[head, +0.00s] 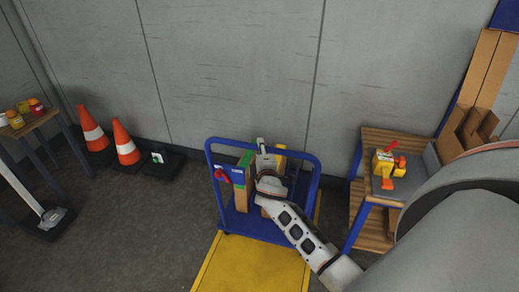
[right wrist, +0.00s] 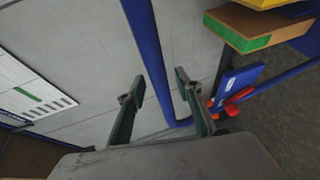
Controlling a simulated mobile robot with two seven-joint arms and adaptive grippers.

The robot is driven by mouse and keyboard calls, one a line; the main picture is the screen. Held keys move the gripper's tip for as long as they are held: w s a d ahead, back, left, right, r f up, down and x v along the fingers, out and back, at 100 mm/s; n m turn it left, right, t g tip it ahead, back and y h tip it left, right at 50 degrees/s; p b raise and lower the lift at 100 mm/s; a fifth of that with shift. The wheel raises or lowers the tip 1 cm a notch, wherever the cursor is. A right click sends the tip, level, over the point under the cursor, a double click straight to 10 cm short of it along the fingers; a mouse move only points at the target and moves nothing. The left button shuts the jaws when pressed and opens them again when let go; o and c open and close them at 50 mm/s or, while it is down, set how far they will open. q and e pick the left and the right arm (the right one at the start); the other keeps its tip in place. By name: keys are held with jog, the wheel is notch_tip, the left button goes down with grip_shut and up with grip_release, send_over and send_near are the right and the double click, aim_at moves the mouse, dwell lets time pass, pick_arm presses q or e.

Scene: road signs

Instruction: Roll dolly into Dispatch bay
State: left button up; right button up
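The blue dolly (head: 318,185) stands against the grey wall in the head view, with a tall tubular frame and a low deck carrying several items. My right arm reaches over it from the lower right, and my right gripper (head: 262,148) is inside the frame's outline. In the right wrist view my right gripper (right wrist: 158,92) has its fingers apart, and a blue bar (right wrist: 150,45) of the dolly runs between them in the picture; I cannot tell if they touch it. A yellow floor area (head: 250,265) lies in front of the dolly. My left gripper is not in view.
Two orange cones (head: 125,145) stand on the left by the wall. A side table (head: 20,125) with jars is at far left. A wooden-topped bench (head: 385,140) with yellow items stands close to the dolly's right. Floor left of the dolly (head: 150,225) is clear.

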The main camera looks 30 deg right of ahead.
jog(key=shift+x, duration=0.85)
grip_shut()
jog(key=shift+f, duration=0.1)
